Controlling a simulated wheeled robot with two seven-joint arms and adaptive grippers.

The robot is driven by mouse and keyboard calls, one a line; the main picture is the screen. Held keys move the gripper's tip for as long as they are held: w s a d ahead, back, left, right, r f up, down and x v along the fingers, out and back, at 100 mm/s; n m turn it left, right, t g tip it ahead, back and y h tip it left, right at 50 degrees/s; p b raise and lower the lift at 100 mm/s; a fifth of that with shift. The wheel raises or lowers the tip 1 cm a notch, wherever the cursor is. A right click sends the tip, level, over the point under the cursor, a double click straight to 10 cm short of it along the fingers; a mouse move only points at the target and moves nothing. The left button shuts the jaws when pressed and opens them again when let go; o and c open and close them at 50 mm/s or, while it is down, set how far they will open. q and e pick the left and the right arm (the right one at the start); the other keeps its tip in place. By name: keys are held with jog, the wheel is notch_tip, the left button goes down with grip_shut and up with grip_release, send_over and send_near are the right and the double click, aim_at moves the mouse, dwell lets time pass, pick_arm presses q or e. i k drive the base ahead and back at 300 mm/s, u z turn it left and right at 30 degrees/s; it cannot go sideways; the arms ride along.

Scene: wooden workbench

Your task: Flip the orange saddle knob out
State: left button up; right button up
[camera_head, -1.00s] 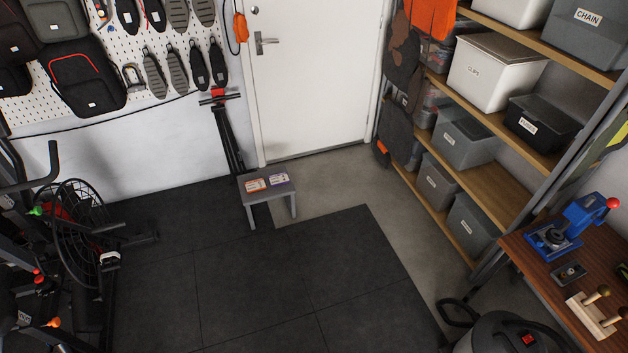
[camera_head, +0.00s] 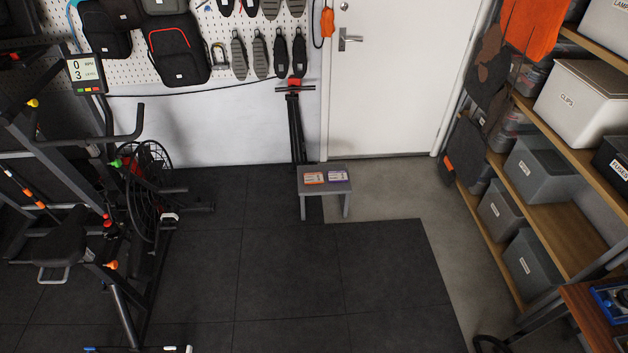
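An exercise bike (camera_head: 125,290) stands at the left. Its black saddle (camera_head: 72,238) has a grey loop handle under it. An orange knob (camera_head: 111,265) sits on the bike frame just right of the saddle; it is small, and I cannot tell how it is set. A red knob (camera_head: 107,221) is a little above it, a green knob (camera_head: 116,162) is higher up, and a yellow knob (camera_head: 33,102) is at the upper left. Neither of my grippers is in view.
A small grey step stool (camera_head: 325,180) with two small boxes stands by the white door (camera_head: 390,80). Shelving with bins (camera_head: 545,170) lines the right side, with a workbench corner (camera_head: 590,315) at lower right. The dark floor mats (camera_head: 290,280) in the middle are clear.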

aim_at(114, 264)
jog(key=u, duration=1.25)
jog(key=i, duration=0.8)
jog(key=u, duration=0.25)
